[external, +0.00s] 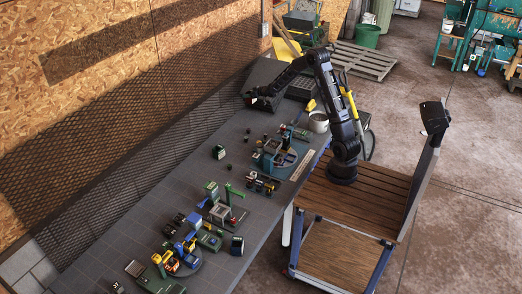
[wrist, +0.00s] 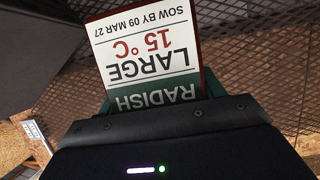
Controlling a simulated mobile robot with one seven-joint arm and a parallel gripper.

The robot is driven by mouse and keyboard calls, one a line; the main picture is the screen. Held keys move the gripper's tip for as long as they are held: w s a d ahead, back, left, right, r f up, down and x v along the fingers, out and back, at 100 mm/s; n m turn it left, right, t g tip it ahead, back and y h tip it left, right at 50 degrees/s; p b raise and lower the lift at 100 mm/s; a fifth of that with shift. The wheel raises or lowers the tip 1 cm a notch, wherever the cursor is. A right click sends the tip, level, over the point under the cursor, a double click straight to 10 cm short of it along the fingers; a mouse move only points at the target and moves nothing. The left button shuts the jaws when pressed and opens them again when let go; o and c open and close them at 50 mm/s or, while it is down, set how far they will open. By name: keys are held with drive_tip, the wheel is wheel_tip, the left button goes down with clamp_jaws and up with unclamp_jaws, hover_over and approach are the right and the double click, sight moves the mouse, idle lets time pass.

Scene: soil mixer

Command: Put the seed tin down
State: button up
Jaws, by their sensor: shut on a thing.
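The label reads, upside down in the wrist view, RADISH, LARGE, 15 °C, SOW BY 09 MAR 27. My gripper (external: 252,99) is shut on the tin, at the far end of the long dark bench (external: 190,185). Only a small pale and reddish patch of the tin shows there in the external view. I cannot tell whether the tin touches the surface below.
A dark sloped box (external: 265,73) stands close behind my gripper. Black mesh (external: 130,130) lines the wall along the bench.

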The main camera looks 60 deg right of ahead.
drive_tip(key=w+a+n+y, duration=0.2)
drive_tip(key=w+a, duration=0.2)
drive_tip(key=a, duration=1.3)
drive_tip(key=w+a+n+y, duration=0.2)
drive_tip(key=w+a, duration=0.1)
drive_tip(key=a, duration=1.4)
drive_tip(key=s+a+n+g+y, duration=0.15)
drive_tip(key=s+a, duration=0.25)
drive_tip(key=a, duration=1.4)
drive_tip(key=s+a+n+g+y, duration=0.1)
drive_tip(key=s+a+n+y, duration=0.15)
drive_tip(key=a, duration=1.55)
drive_tip(key=s+a+n+g+y, duration=0.1)
drive_tip(key=s+a+y, duration=0.1)
drive_tip(key=s+a, duration=1.1)
drive_tip(key=s+a+n+g+y, duration=0.1)
drive_tip(key=s+a+n+g, duration=0.1)
drive_tip(key=s+a, duration=1.1)
drive_tip(key=s+a+n+g+y, duration=0.2)
drive_tip(key=s+a+n+g, duration=0.1)
drive_tip(key=s+a, duration=1.9)
drive_tip(key=f, duration=0.8)
drive_tip(key=s+d+f, duration=0.1)
drive_tip(key=f, duration=1.6)
drive_tip(key=shift+s+d+f, duration=0.1)
drive_tip(key=shift+s+d, duration=0.05)
drive_tip(key=shift+d, duration=0.2)
